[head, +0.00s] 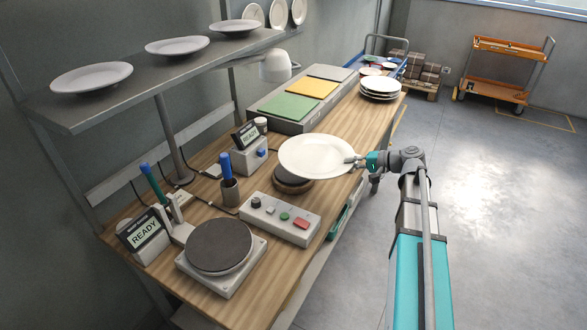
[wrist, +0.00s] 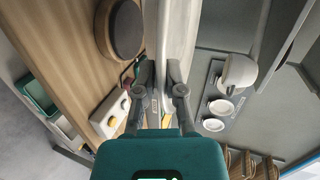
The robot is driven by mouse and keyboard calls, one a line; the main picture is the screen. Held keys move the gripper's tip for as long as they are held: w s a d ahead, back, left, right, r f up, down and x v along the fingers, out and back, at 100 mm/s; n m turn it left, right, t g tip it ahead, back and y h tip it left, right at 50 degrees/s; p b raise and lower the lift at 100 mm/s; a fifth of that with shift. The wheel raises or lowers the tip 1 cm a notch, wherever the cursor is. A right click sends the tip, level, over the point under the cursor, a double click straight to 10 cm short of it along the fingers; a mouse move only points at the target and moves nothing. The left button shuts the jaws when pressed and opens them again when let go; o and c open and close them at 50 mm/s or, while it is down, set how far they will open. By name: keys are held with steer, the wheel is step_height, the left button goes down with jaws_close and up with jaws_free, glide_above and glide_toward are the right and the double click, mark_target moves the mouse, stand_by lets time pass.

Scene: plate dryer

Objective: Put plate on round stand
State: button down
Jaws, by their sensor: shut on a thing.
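A white plate (head: 316,156) is held by its right rim in my gripper (head: 357,161), roughly level above the workbench. In the wrist view the plate (wrist: 176,35) shows nearly edge-on between the fingers of my gripper (wrist: 161,75), which is shut on its rim. A dark round stand (head: 291,184) sits on the bench below the plate, its far part hidden by it in the head view. In the wrist view the round stand (wrist: 124,30) shows with a gap between it and the plate.
A control box with buttons (head: 280,219) stands just in front of the stand. A dark disc on a white base (head: 219,245) is nearer. A pen cup (head: 230,190) and display box (head: 250,155) stand left. Stacked plates (head: 380,88) are at the far end; a plate shelf (head: 130,92) runs above.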

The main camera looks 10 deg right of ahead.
steer(key=shift+d+r, duration=0.15)
steer(key=shift+d, duration=0.05)
steer(key=shift+w, duration=0.1)
steer(key=w+a+f+b, duration=0.6)
steer(key=w+f+b, duration=0.3)
steer(key=w, duration=0.2)
steer(key=shift+w, duration=0.35)
stand_by(0.3)
steer(key=shift+f, duration=0.1)
steer(key=shift+w+a+f+b, duration=0.1)
steer(key=shift+w+f+b, duration=0.1)
steer(key=shift+f+b, duration=0.85)
steer(key=shift+w+a+f+b, duration=0.1)
steer(key=shift+w+f+b, duration=0.05)
steer(key=shift+f+b, duration=0.85)
